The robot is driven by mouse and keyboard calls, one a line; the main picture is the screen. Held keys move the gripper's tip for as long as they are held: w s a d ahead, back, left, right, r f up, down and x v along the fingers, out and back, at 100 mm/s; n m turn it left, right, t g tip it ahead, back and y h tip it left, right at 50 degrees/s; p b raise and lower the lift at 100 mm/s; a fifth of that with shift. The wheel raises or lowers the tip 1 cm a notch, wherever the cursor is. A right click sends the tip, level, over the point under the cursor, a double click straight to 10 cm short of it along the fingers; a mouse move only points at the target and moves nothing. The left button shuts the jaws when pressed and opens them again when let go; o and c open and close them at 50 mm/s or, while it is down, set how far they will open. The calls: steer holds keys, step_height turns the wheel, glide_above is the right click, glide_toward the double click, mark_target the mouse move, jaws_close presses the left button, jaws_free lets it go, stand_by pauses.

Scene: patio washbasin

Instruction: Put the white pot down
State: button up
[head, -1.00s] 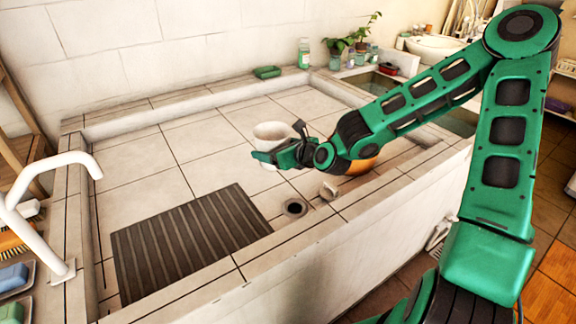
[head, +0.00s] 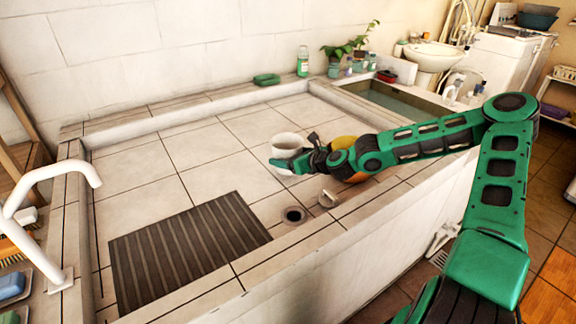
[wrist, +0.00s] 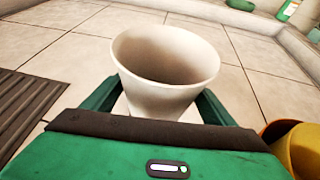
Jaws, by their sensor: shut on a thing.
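The white pot (head: 287,146) is upright in my gripper (head: 292,165), over the tiled floor of the basin (head: 140,170). In the wrist view the white pot (wrist: 165,65) shows its open, empty-looking mouth, with a green finger of my gripper (wrist: 160,105) on each side of it. The gripper is shut on the pot. The pot's base is mostly hidden by the gripper, so I cannot tell whether it touches the tiles.
A yellow-orange pot (head: 345,146) stands just right of my gripper, partly behind the arm. A small pale object (head: 327,199) and a drain hole (head: 294,215) are near the front ledge. A dark ribbed mat (head: 190,250) lies at front left. Tiles behind and left are clear.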

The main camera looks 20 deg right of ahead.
steer(key=shift+f, duration=1.65)
steer(key=o, duration=1.2)
steer(key=shift+s+d+f, duration=0.1)
steer(key=shift+f, duration=0.05)
steer(key=v, duration=1)
steer(key=shift+s+f, duration=0.1)
steer(key=shift+s, duration=0.3)
